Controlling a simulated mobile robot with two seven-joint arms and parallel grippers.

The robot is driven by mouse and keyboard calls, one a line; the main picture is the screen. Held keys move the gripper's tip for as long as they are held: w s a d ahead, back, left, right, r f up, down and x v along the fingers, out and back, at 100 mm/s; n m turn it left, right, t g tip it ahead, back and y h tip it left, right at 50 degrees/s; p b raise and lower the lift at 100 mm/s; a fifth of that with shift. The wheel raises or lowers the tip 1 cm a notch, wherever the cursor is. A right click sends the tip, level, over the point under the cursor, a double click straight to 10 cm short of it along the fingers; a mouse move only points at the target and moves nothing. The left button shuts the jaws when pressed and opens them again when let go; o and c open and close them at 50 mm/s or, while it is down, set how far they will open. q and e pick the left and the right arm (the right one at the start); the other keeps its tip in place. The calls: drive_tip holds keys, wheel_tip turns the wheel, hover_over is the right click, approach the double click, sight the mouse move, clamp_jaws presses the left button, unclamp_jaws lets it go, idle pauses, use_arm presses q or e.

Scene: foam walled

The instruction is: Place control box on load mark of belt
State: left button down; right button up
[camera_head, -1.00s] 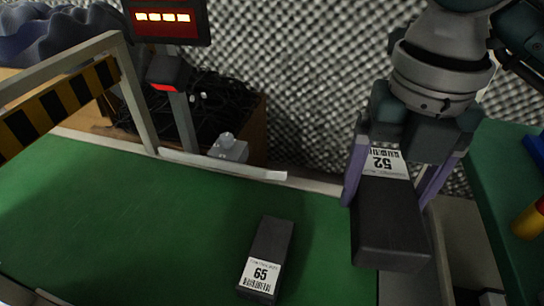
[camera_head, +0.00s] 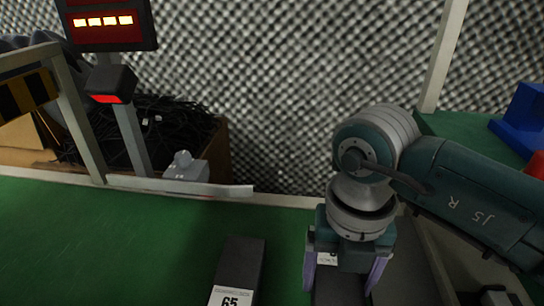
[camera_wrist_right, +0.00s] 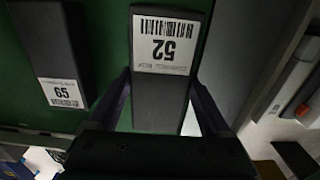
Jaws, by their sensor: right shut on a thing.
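A dark control box labelled 52 (camera_head: 338,289) is held between the purple-grey fingers of my right gripper (camera_head: 343,276), over the right end of the green belt (camera_head: 130,235). In the right wrist view the held box (camera_wrist_right: 172,85) lies lengthwise between the fingers (camera_wrist_right: 163,95), its label facing the camera. I cannot tell whether it touches the belt. A second dark box labelled 65 (camera_head: 242,265) lies on the belt to the left, apart from the held box; it also shows in the right wrist view (camera_wrist_right: 48,45). I cannot make out the load mark. My left gripper is not in view.
A post with a red display (camera_head: 105,22) and a scanner-like head (camera_head: 110,84) stands behind the belt. A striped barrier (camera_head: 25,95) is at left. A pale rail (camera_head: 180,187) runs along the belt's back edge. Blue and red things stand on a green surface at right.

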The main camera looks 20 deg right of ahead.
sight(335, 290)
wheel_tip(335, 290, down, 3)
drive_tip(key=shift+r+b, duration=0.1)
drive_tip(key=shift+b, duration=0.45)
drive_tip(key=shift+r, duration=0.1)
drive_tip(key=shift+f, duration=0.2)
drive_tip(key=o, duration=1.6)
drive_tip(key=shift+c, duration=0.2)
drive_tip(key=shift+r, duration=0.1)
